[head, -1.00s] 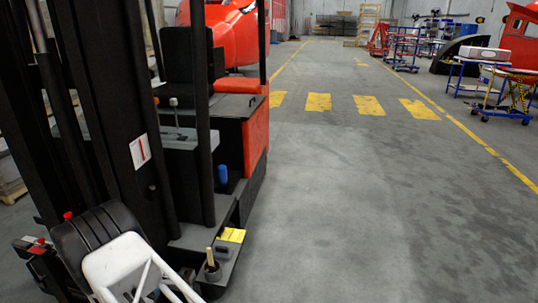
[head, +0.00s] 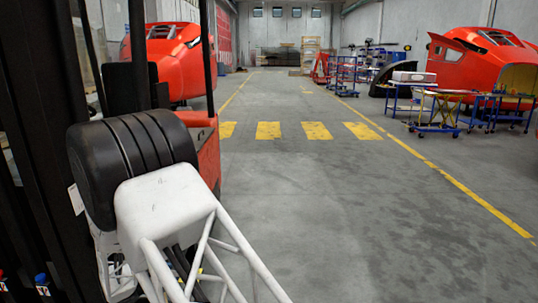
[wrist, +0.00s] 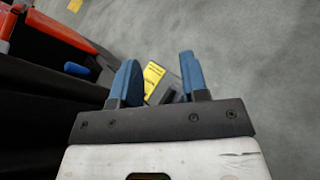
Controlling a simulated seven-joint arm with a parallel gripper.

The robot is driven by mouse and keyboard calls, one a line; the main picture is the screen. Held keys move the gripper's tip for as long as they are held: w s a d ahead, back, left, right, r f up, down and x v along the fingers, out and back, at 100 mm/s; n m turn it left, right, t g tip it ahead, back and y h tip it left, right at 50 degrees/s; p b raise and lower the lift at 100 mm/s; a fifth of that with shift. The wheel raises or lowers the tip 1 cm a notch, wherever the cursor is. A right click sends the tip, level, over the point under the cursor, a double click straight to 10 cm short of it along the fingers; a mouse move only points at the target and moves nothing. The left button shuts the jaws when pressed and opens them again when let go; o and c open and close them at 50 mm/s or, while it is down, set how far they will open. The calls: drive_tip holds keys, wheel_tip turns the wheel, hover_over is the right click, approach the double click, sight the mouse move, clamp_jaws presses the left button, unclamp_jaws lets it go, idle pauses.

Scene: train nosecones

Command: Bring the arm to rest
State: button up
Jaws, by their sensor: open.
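My gripper (wrist: 160,65) shows in the wrist view with its two blue fingers apart and nothing between them. Beyond the fingers, at a lower level, lies a dark grey part with a yellow label (wrist: 153,76). In the head view my white truss link and black ribbed joint fill the lower left. I cannot make out the gripper's fingers there.
A red and black forklift (head: 208,152) stands close on the left, partly behind my arm. Its red body (wrist: 50,25) also shows in the wrist view. Grey floor (head: 330,215) is clear to the right. Red train noses (head: 183,68) and carts (head: 437,108) stand farther off.

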drive_tip(key=s+d+r+m+g, duration=0.35)
drive_tip(key=d+r, duration=0.45)
drive_tip(key=d, duration=0.4)
drive_tip(key=s+d+r+m+g, duration=0.2)
drive_tip(key=d+r+m+g, duration=0.15)
drive_tip(key=d+r, duration=0.55)
drive_tip(key=s+d+r+m+g, duration=0.25)
drive_tip(key=d+r+m, duration=0.3)
drive_tip(key=d, duration=0.85)
drive_tip(key=s+d+r+m+g+y, duration=0.1)
drive_tip(key=s+d+r+m+y, duration=0.15)
drive_tip(key=s+d, duration=0.45)
drive_tip(key=s+d+r+m+y, duration=0.2)
drive_tip(key=s+d+r+m, duration=0.15)
drive_tip(key=s+d, duration=0.35)
drive_tip(key=s+d+r+m+y, duration=0.1)
drive_tip(key=s+m+y, duration=0.1)
drive_tip(key=s, duration=0.6)
drive_tip(key=s+d+m+t+y, duration=0.1)
drive_tip(key=s+d+m+y, duration=0.1)
drive_tip(key=s, duration=0.7)
drive_tip(key=shift+d+r+m, duration=0.3)
drive_tip(key=shift+r+m, duration=0.1)
drive_tip(key=shift+m, duration=0.25)
